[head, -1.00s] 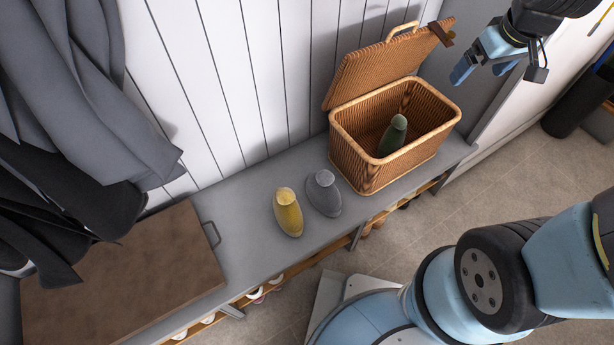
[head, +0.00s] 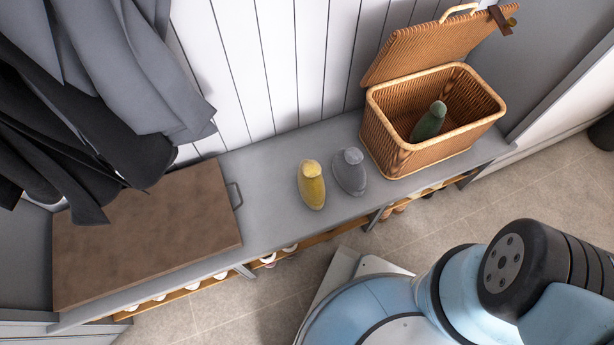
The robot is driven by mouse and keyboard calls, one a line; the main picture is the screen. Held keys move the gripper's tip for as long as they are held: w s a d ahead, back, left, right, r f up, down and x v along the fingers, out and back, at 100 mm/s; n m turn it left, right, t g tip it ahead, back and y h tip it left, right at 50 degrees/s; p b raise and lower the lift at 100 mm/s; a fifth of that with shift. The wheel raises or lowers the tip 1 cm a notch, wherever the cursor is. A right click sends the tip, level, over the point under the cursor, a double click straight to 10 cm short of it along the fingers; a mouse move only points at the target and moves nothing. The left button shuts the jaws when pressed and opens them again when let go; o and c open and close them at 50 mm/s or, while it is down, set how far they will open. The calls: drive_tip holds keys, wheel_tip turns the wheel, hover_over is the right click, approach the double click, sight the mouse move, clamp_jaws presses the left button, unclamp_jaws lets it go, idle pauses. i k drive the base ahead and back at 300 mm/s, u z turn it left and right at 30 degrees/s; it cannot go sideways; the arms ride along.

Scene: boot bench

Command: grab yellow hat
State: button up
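The yellow hat (head: 312,186) stands on the grey bench top, left of a similar grey hat (head: 349,172). The two are close together, with the grey one slightly farther right. A dark green hat (head: 429,121) of like shape is inside the open wicker basket (head: 375,140) on the right of the bench. My gripper is outside the head view, so its fingers and whatever they hold cannot be seen. Only a lower part of my arm shows at bottom right.
The grey bench (head: 262,153) runs along a white panelled wall. A brown board with a handle (head: 145,238) lies on its left part. Dark coats (head: 105,90) hang over the left end. The basket lid (head: 440,50) is raised. Shoes sit on a shelf below.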

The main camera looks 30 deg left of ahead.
sight(311, 183)
drive_tip(key=u, duration=1.65)
drive_tip(key=k, duration=0.95)
drive_tip(key=u, duration=0.05)
drive_tip(key=i, duration=0.8)
drive_tip(key=z, duration=0.05)
